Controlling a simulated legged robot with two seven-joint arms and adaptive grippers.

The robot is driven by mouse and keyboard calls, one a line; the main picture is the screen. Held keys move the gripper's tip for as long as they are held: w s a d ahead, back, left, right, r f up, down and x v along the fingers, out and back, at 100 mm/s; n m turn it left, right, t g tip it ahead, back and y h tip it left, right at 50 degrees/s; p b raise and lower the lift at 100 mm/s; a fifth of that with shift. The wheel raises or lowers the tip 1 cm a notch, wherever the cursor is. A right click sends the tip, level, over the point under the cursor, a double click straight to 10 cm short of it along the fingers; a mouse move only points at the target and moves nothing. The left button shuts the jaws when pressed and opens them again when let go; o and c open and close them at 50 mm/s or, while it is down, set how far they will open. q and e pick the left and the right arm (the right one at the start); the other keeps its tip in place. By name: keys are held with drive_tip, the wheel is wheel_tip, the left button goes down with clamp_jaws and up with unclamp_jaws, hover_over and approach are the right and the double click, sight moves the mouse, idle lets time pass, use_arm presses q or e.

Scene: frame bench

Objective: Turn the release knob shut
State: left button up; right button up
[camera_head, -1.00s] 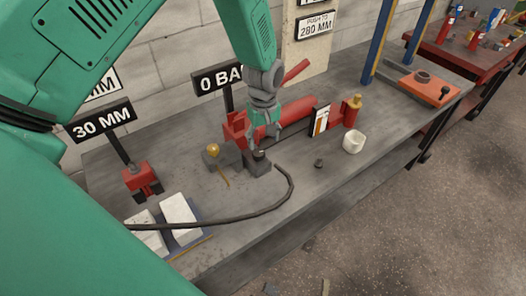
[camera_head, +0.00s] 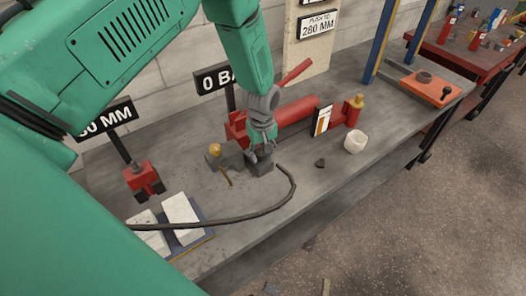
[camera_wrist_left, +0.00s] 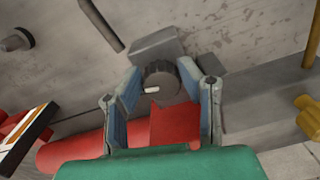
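The release knob (camera_wrist_left: 160,82) is a dark, ribbed round knob with a white pointer mark towards the left in the wrist view. It sits against a grey block (camera_wrist_left: 158,44), which also shows on the bench in the head view (camera_head: 260,170). My left gripper (camera_wrist_left: 160,68) has its two fingers on either side of the knob, with the tips very close to its edge. I cannot tell whether they touch it. In the head view the left gripper (camera_head: 261,153) comes down from above and its fingers mostly hide the knob. My right gripper is not in view.
A red cylinder (camera_head: 292,114) lies close behind the knob, with a gauge card (camera_head: 322,120) to its right. A black hose (camera_head: 235,220) curves in front. A white cup (camera_head: 355,142) stands at right. A red clamp (camera_head: 142,178) and white blocks (camera_head: 180,210) are at left.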

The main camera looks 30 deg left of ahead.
use_arm(q)
drive_tip(key=shift+w+a, duration=0.3)
drive_tip(key=shift+a, duration=0.3)
drive_tip(key=shift+c, duration=0.2)
drive_tip(key=shift+o, duration=0.2)
drive_tip(key=shift+d+m, duration=0.25)
drive_tip(key=shift+m, duration=0.85)
drive_tip(key=m, duration=0.2)
drive_tip(key=shift+a+m, duration=0.1)
drive_tip(key=shift+m, duration=0.3)
drive_tip(key=m, duration=0.3)
drive_tip(key=shift+m+p, duration=0.3)
drive_tip(key=m, duration=0.3)
drive_tip(key=shift+m, duration=2.1)
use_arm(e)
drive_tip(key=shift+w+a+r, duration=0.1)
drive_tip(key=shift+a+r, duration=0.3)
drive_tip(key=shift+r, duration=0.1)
use_arm(q)
drive_tip(key=o, duration=1.1)
drive_tip(key=shift+f, duration=0.1)
